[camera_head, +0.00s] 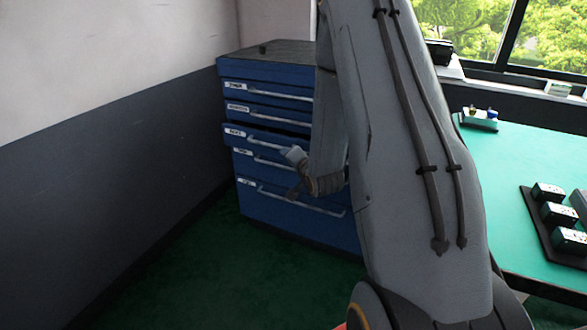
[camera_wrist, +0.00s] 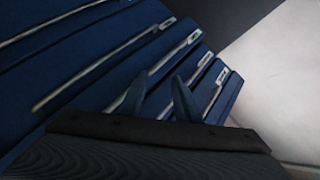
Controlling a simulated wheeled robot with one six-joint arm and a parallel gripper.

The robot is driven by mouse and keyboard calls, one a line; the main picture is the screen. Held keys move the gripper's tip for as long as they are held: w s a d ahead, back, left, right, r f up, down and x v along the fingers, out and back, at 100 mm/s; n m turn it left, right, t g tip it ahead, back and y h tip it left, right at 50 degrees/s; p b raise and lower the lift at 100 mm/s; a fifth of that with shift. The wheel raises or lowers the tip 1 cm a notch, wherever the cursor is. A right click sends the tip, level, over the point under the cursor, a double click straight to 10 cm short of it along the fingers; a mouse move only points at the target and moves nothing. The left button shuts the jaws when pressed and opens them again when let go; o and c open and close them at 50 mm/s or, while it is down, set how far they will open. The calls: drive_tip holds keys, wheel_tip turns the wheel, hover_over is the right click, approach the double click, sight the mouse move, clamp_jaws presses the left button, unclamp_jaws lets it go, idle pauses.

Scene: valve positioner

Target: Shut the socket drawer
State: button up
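A blue drawer cabinet (camera_head: 300,228) stands against the wall in the head view. Its third drawer from the top (camera_head: 236,139) juts out a little, with a dark gap above its front; its small label is too blurred to read. The other drawers look shut. My gripper (camera_head: 293,154) is at the front of this drawer, close to its handle (camera_head: 262,141). In the wrist view my gripper's two fingers (camera_wrist: 156,100) are apart in front of the drawer fronts, with nothing seen held between them. I cannot tell whether they touch the drawer. My arm hides the cabinet's right side.
A green-topped table (camera_head: 520,170) stands at the right with several small black boxes (camera_head: 548,192) on it. The green floor (camera_head: 190,270) left of and before the cabinet is clear. A grey and white wall (camera_head: 110,150) runs along the left.

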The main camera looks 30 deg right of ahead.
drive_tip(key=d+f+m+t+b, duration=0.5)
drive_tip(key=d+f, duration=0.1)
drive_tip(key=w+r, duration=0.1)
drive_tip(key=w, duration=0.7)
drive_tip(key=shift+d+r+b, duration=0.2)
drive_tip(key=shift+b, duration=0.15)
drive_tip(key=shift+c, duration=0.4)
clamp_jaws()
